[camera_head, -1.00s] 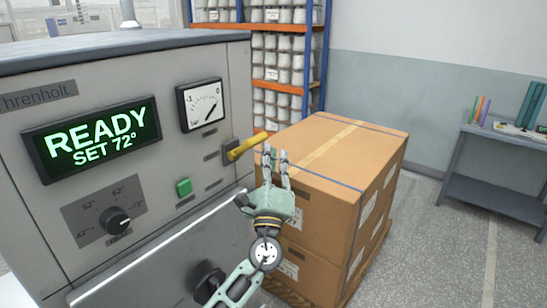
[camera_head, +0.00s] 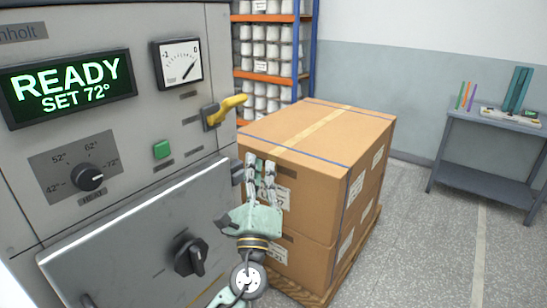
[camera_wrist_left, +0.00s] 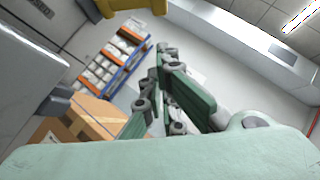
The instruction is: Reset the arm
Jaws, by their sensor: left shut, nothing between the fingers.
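My left gripper (camera_head: 261,165) is pale green with grey finger links. It points up in the head view, in front of the cardboard boxes and just right of the machine's front panel. Its fingers are shut and hold nothing; they also show in the left wrist view (camera_wrist_left: 165,55). The yellow lever (camera_head: 228,107) on the machine is above and left of the fingertips, apart from them. A yellow part (camera_wrist_left: 125,8) also shows at the top of the left wrist view. My right gripper is in neither view.
The grey machine (camera_head: 110,130) has a display (camera_head: 68,86) reading READY SET 72°, a gauge (camera_head: 178,64), a green button (camera_head: 161,149) and a heat knob (camera_head: 90,178). Strapped cardboard boxes (camera_head: 320,150) stand at its right. A side table (camera_head: 495,122) is far right, with open floor between.

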